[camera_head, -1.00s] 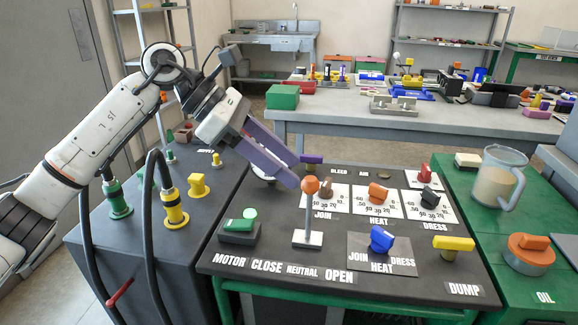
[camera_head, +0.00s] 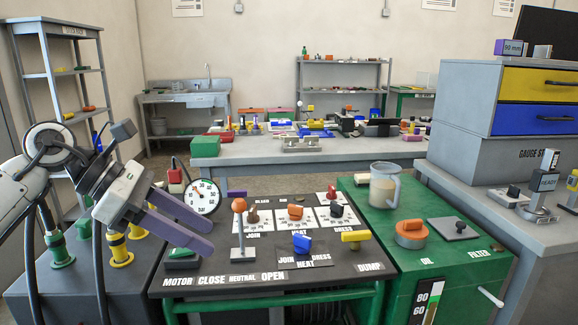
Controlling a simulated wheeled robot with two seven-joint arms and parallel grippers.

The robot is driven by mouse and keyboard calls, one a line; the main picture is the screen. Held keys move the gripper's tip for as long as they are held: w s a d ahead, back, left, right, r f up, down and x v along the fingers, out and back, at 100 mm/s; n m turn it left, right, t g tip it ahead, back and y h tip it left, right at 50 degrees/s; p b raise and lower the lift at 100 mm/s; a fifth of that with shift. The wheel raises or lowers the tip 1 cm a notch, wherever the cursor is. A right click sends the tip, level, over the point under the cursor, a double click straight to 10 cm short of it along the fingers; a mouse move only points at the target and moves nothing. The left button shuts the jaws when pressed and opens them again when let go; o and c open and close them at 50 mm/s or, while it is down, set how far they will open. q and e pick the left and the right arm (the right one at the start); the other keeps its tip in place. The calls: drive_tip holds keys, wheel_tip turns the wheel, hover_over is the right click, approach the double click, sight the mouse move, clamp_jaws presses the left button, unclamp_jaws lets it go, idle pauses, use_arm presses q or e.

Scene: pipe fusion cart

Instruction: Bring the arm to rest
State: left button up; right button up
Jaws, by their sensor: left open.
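My left gripper (camera_head: 186,229) comes in from the left in the head view. Its two purple fingers are apart and nothing shows between them. It hangs over the left part of the dark control panel (camera_head: 215,284), above the green motor switch (camera_head: 183,254) and left of the orange-knobbed lever (camera_head: 239,228). The lever stands upright near the NEUTRAL label. I cannot tell whether a fingertip touches the panel. My right gripper is not in view.
A round gauge (camera_head: 204,196) stands behind the gripper. Blue (camera_head: 302,243) and yellow (camera_head: 356,236) knobs sit on the panel. Right of it, a green cabinet (camera_head: 451,258) bears a pitcher (camera_head: 384,185) and an orange cap (camera_head: 410,233). A grey workbench (camera_head: 270,161) stands behind.

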use_arm(q)
drive_tip(key=s+d+f+n+t+h+p, duration=0.1)
drive_tip(key=s+d+n+h+p, duration=0.15)
drive_tip(key=d+n+h, duration=0.9)
drive_tip(key=a+f+n+t+y+p, duration=0.1)
drive_tip(key=a+f+n+t+y, duration=0.45)
drive_tip(key=n, duration=0.75)
drive_tip(key=a+f+n+t+y+p, duration=0.2)
drive_tip(key=f+n+t+y, duration=0.55)
drive_tip(key=f+n, duration=0.35)
drive_tip(key=s+a+f+n+g+y, duration=0.2)
drive_tip(key=s+f+n+g, duration=0.2)
drive_tip(key=s+f, duration=0.6)
drive_tip(key=s+a+f+n+g+y+p, duration=0.1)
drive_tip(key=s+a+f+n+g+y, duration=0.1)
drive_tip(key=s+f+n, duration=0.7)
drive_tip(key=s+f+g+y, duration=0.1)
drive_tip(key=s+g, duration=0.1)
drive_tip(key=shift+s+f, duration=0.35)
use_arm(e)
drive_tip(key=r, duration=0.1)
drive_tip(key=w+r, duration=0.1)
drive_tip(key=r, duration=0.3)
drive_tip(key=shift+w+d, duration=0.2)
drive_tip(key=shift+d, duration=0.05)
